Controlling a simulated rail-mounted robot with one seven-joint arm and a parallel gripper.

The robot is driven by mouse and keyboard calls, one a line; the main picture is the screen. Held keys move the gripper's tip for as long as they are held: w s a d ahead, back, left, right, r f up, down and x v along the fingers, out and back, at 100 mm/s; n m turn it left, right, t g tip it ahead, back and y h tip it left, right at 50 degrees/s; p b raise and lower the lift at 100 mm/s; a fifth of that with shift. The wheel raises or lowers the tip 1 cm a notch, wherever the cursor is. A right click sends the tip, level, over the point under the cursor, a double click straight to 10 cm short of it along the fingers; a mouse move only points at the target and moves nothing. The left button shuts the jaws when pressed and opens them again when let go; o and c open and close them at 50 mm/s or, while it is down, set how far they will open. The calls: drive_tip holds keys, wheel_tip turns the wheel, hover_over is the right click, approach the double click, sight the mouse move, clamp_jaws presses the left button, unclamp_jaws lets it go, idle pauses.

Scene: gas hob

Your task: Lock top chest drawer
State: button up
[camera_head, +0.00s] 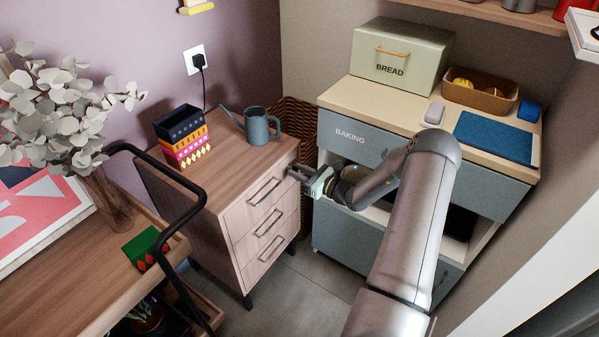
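The wooden chest (215,203) stands left of centre with three drawers. Its top drawer (247,204) looks closed and has a dark bar handle (264,191). The middle drawer (261,240) and bottom drawer (268,258) below it look closed too. My gripper (296,172) points left at the top right corner of the chest's front, right of the top handle. Its fingertips are small and close to the drawer front; I cannot tell whether they touch it or hold anything. No lock or key can be made out.
A blue-grey watering can (257,128) and stacked patterned boxes (182,138) stand on the chest. A wicker basket (296,122) is behind it. The blue baking cabinet (345,147) stands close on the right. A black rail (202,205) curves in front on the left.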

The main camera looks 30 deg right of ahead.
drive_tip(key=v, duration=1.7)
drive_tip(key=shift+s+d+p, duration=0.15)
drive_tip(key=shift+s+p, duration=0.05)
drive_tip(key=shift+p, duration=0.2)
drive_tip(key=s+a+r+n+g+y+p, duration=0.1)
drive_tip(key=s+a+r+n+g+p, duration=0.15)
drive_tip(key=a+r+n+g, duration=0.7)
drive_tip(key=s+a+r+n+g+y+p, duration=0.2)
drive_tip(key=a+r+n+g+p, duration=0.2)
drive_tip(key=a+r, duration=0.55)
drive_tip(key=s+a+r+n+g+h+p, duration=0.1)
drive_tip(key=s+a+r+n+h+p, duration=0.3)
drive_tip(key=s+r+n+h, duration=0.2)
drive_tip(key=s+a+r+n+h+p, duration=0.4)
drive_tip(key=s+r+n, duration=0.4)
drive_tip(key=s+n, duration=0.3)
drive_tip(key=shift+a+g+h, duration=0.35)
drive_tip(key=shift+a+h, duration=0.3)
drive_tip(key=shift+h, duration=0.25)
drive_tip(key=shift+s, duration=0.15)
